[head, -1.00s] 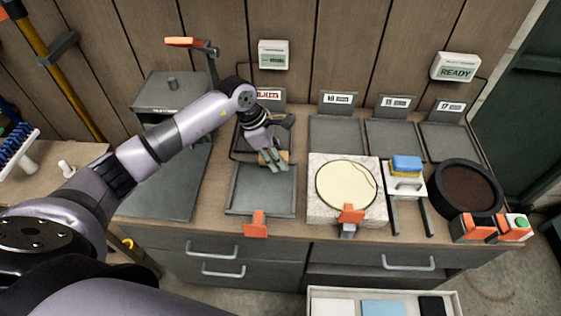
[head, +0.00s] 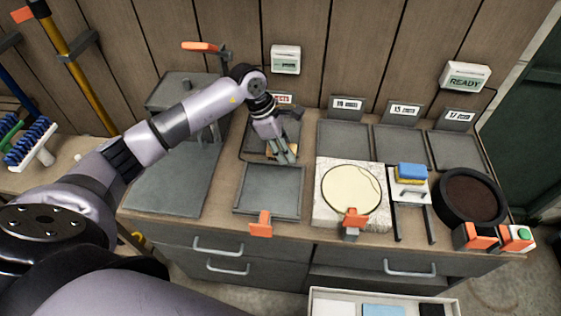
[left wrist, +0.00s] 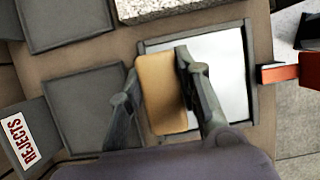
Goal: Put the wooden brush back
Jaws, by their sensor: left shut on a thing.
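My left gripper (head: 284,155) is shut on the wooden brush (head: 271,152), a small tan block. In the left wrist view, the brush (left wrist: 161,92) lies between the two fingers of the left gripper (left wrist: 160,82), its plain tan face showing. Its bristles are hidden. The gripper is over the back edge of the shallow grey tray (head: 268,206), in front of the back-row tray with the red REJECTS label (left wrist: 18,138). I cannot tell whether the brush touches anything below. My right gripper is not in view.
A speckled slab (head: 330,215) with a cream disc (head: 350,186) stands right of the front tray. Blue and yellow blocks (head: 411,172) and a round dark pan (head: 469,196) are farther right. Numbered trays (head: 342,138) line the back. A grey stand (head: 184,88) is left.

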